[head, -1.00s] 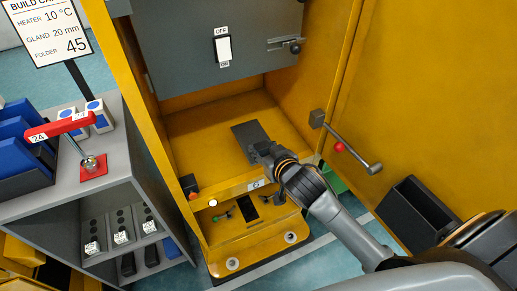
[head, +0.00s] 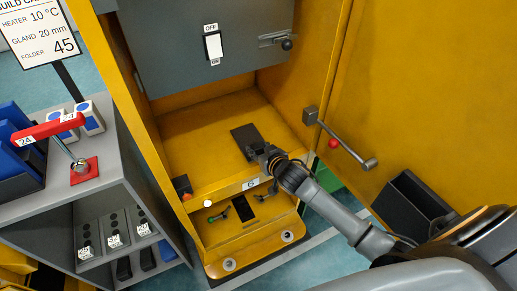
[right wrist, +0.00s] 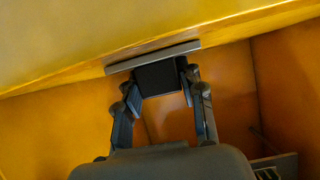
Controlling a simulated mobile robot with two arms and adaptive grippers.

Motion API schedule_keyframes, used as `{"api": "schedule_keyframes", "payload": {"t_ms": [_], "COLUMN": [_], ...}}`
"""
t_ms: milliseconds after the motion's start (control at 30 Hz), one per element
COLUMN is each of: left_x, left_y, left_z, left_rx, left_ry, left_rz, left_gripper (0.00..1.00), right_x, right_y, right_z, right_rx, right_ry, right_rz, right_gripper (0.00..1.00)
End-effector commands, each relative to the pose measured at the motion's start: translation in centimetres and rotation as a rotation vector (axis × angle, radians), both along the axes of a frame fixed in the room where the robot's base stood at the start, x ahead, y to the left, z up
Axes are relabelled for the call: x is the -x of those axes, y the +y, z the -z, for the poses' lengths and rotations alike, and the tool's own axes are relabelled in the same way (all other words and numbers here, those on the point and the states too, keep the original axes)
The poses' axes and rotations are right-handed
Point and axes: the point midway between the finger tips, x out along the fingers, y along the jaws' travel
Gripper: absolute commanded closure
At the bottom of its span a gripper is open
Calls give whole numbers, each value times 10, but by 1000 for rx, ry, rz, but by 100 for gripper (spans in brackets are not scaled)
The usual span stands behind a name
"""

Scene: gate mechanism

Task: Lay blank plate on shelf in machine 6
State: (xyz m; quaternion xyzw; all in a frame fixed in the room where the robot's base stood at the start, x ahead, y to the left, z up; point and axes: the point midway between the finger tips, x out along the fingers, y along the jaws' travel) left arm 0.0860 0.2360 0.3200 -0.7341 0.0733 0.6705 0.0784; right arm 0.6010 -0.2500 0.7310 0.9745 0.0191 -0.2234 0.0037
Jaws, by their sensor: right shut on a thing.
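The blank plate (head: 244,136) is a dark grey rectangle inside the open yellow bay of machine 6 (head: 205,125). My right gripper (head: 262,151) reaches in over the bay's front edge and is shut on the plate's near end. In the right wrist view the two fingers (right wrist: 158,85) hold a dark piece, with a grey bar (right wrist: 152,57) across its far end. The plate looks low over the yellow shelf floor; I cannot tell whether it touches. My left gripper is not in view.
A grey panel with an OFF/ON switch (head: 213,46) hangs above the bay. The open yellow door (head: 430,90) stands at right, with a red-knobbed lever (head: 334,144) near its hinge side. A grey cabinet with a red lever (head: 48,129) stands at left. The shelf left of the plate is clear.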

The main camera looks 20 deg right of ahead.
Motion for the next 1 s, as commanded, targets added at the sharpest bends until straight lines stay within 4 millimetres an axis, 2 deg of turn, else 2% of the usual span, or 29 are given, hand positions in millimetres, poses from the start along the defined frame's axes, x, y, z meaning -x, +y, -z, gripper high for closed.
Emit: {"api": "schedule_keyframes", "payload": {"t_ms": [233,267,367,733,867,1000], "left_x": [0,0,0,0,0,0], "left_y": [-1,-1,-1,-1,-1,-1], "left_z": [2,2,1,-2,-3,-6], "left_rx": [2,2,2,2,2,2], "left_ry": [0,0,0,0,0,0], "left_rz": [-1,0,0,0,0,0], "left_gripper": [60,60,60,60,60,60], "right_x": [-1,0,0,0,15,42], "right_y": [0,0,0,0,0,-1], "right_z": [1,3,2,-3,-7,-20], "right_rx": [-1,0,1,1,0,0], "right_ry": [-5,0,0,-1,1,2], "right_rz": [-1,0,0,0,-1,-1], "right_gripper": [100,59,39,38,38,38]}}
